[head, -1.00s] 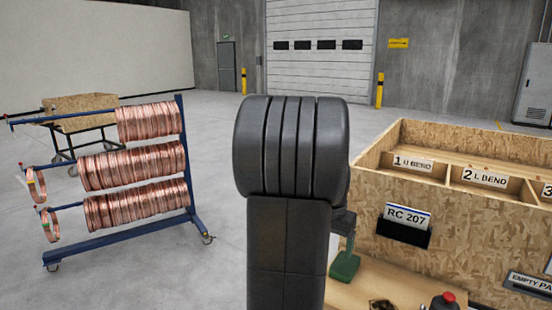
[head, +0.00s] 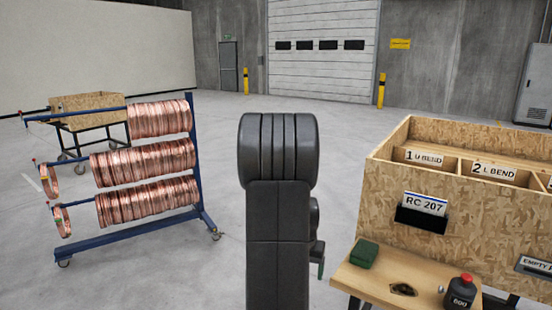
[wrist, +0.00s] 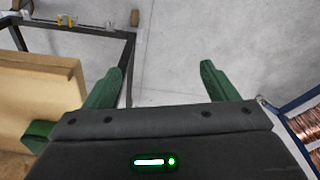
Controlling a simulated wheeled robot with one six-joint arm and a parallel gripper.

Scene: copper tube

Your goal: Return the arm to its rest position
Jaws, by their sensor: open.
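My arm stands upright in the middle of the head view, a dark jointed column. My gripper shows in the wrist view (wrist: 160,85), with two green fingers spread wide apart and nothing between them. Grey floor (wrist: 165,60) lies beyond the fingers. In the head view the gripper is mostly hidden behind my arm; only a small green tip (head: 320,269) shows at its right side.
A blue rack (head: 195,165) of copper coils (head: 145,160) stands left. Floor between is clear.

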